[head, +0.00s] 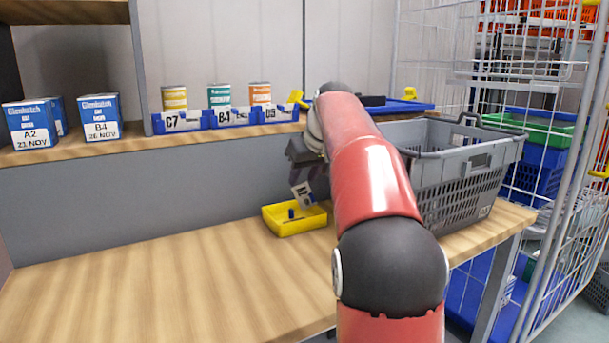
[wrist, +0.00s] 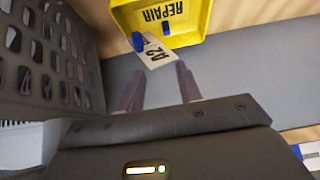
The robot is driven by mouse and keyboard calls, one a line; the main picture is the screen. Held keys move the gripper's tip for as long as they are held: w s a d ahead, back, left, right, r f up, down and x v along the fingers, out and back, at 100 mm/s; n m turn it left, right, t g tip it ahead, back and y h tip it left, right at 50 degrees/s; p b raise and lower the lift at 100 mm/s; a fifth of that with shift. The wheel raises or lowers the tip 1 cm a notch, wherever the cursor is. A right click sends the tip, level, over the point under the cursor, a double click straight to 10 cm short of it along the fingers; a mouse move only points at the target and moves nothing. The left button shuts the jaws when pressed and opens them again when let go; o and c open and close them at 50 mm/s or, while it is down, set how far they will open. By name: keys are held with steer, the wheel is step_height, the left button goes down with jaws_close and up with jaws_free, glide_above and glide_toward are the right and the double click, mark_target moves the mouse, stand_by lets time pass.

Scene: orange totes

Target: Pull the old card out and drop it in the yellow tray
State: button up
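A white card marked A2 (head: 302,194) is tilted just below my gripper (head: 304,176) and over the yellow tray (head: 283,228). In the wrist view the card (wrist: 155,50) lies beyond my fingertips (wrist: 159,72), which stand apart with a gap between them. The card looks free of both fingers. Its far end overlaps the edge of the yellow tray, which is marked REPAIR (wrist: 193,22). Small blue pieces show by the card and in the tray. Whether the card touches the tray is unclear.
Blue label holders C7 (head: 182,121), B4 (head: 226,117) and D5 (head: 275,114) line the shelf, with cans behind. Boxes A2 (head: 30,125) and B4 (head: 100,118) stand at left. A grey basket (head: 465,175) is right of my arm. The bench's left is clear.

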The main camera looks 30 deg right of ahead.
steer(key=p+v, duration=0.1)
steer(key=v, duration=0.6)
steer(key=shift+s+r, duration=0.2)
steer(key=shift+r, duration=0.15)
